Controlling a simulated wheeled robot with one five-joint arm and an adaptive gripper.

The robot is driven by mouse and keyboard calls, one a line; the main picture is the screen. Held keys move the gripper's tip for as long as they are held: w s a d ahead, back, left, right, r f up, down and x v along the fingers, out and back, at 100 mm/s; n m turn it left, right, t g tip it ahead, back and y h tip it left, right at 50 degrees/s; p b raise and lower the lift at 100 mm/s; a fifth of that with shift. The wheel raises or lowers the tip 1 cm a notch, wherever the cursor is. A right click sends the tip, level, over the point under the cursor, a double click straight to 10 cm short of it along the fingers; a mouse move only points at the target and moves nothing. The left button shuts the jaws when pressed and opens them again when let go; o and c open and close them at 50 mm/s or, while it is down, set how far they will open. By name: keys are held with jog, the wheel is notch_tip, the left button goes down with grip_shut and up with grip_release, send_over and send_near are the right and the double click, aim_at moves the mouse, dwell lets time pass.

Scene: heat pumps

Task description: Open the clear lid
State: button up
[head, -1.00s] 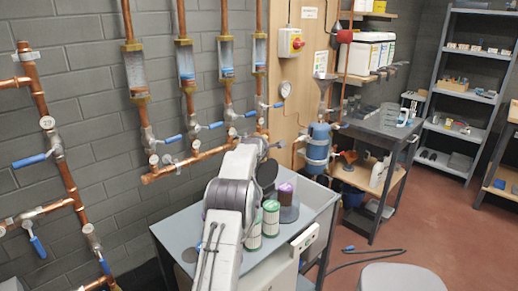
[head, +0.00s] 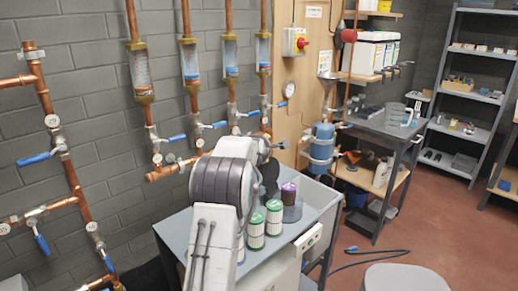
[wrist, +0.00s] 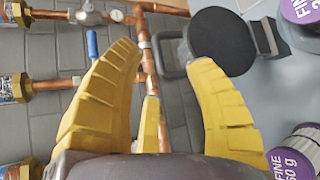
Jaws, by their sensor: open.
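Beyond the fingertips are copper pipes and the grey block wall. A round black disc (wrist: 222,42) is just past the right fingertip. No clear lid can be made out for certain in either view. In the head view my arm reaches over the grey bench, and its own links hide most of the gripper.
Filter cartridges with purple (head: 289,190) and green (head: 256,228) tops stand on the bench (head: 318,200) right of my arm. Copper pipes (head: 76,180) with blue-handled valves line the wall at left. A blue cylinder (head: 322,145) stands behind the bench.

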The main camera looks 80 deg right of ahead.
jog(key=shift+v, duration=2.05)
jog(key=shift+w+r, duration=0.1)
